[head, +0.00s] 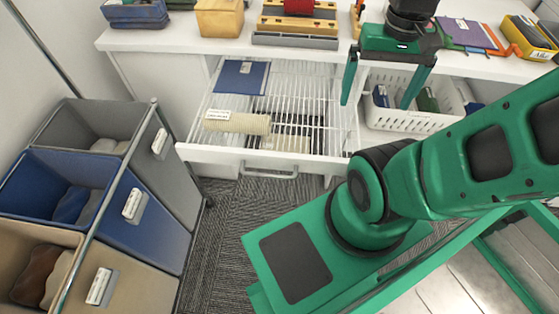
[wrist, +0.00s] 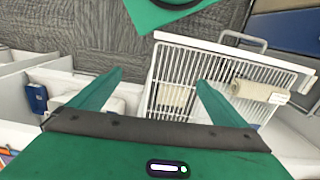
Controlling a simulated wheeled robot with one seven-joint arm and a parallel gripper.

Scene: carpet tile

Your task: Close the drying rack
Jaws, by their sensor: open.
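The drying rack (head: 326,98) is a white wire rack pulled out of the white cabinet like a drawer, with a white front panel (head: 225,155) and a grey bar handle (head: 270,173). A beige rolled cloth (head: 238,122) and a dark blue folded item (head: 241,77) lie on its wires. In the wrist view the rack (wrist: 200,67) and its handle (wrist: 243,39) also show. My gripper (head: 378,104) is open and empty, above the right side of the rack, apart from the handle. Its two green fingers show in the wrist view (wrist: 160,85).
A white basket (head: 405,119) with several items is right of the rack. Grey, blue and tan hamper bins (head: 95,205) stand at the left. The white counter (head: 180,35) holds boxes and stacked items. Carpet (head: 220,230) in front of the rack is partly clear.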

